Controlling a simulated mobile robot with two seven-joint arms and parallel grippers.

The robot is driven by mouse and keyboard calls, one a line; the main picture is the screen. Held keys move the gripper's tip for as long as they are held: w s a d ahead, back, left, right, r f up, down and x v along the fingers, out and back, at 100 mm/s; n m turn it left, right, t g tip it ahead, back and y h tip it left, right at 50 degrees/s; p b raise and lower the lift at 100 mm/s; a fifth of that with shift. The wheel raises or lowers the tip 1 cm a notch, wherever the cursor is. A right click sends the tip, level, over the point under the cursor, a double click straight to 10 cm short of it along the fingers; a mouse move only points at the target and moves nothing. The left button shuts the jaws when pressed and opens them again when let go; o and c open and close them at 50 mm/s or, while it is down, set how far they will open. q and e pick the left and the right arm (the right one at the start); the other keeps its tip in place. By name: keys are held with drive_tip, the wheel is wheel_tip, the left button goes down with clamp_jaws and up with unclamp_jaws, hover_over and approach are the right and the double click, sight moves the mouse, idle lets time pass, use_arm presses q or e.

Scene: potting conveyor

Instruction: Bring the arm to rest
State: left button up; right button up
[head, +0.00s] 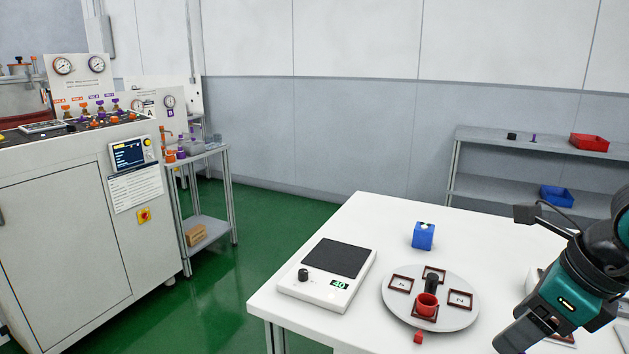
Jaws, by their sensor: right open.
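My right arm comes in from the right edge, and its right gripper (508,340) hangs low over the right part of the white table (375,225). The gripper is open, and nothing shows between its fingers. It is apart from the round grey turntable (452,320) to its left. My left gripper is out of view.
The turntable bears several dark square frames, a red cup (427,304) and a black cylinder (431,283). A red piece (418,338) lies at its front edge. A heating plate (313,290) and blue block (423,236) stand nearby. Something white lies partly hidden behind my arm.

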drive_tip(key=s+a+m+y, duration=0.1)
drive_tip(key=a+m+y, duration=0.4)
drive_tip(key=a+y, duration=1)
drive_tip(key=w+d+f+m+t+h+p, duration=0.15)
drive_tip(key=f+m+t+h, duration=0.45)
drive_tip(key=m, duration=0.7)
drive_tip(key=w+d+f+m+t+h, duration=0.25)
drive_tip(key=f+m+t+h, duration=0.2)
drive_tip(key=m+t, duration=0.55)
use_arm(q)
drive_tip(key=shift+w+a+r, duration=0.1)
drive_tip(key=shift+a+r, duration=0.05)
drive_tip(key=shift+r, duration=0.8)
use_arm(e)
drive_tip(key=s+f+m+g+h, duration=0.2)
drive_tip(key=s+f+m+g, duration=0.2)
drive_tip(key=f, duration=0.5)
drive_tip(key=s+f+m+g+h, duration=0.3)
drive_tip(key=s+f+m+g, duration=0.2)
drive_tip(key=f+m, duration=0.3)
wheel_tip(320, 180, down, 2)
drive_tip(key=shift+s+a+m, duration=0.3)
drive_tip(key=shift+s, duration=0.35)
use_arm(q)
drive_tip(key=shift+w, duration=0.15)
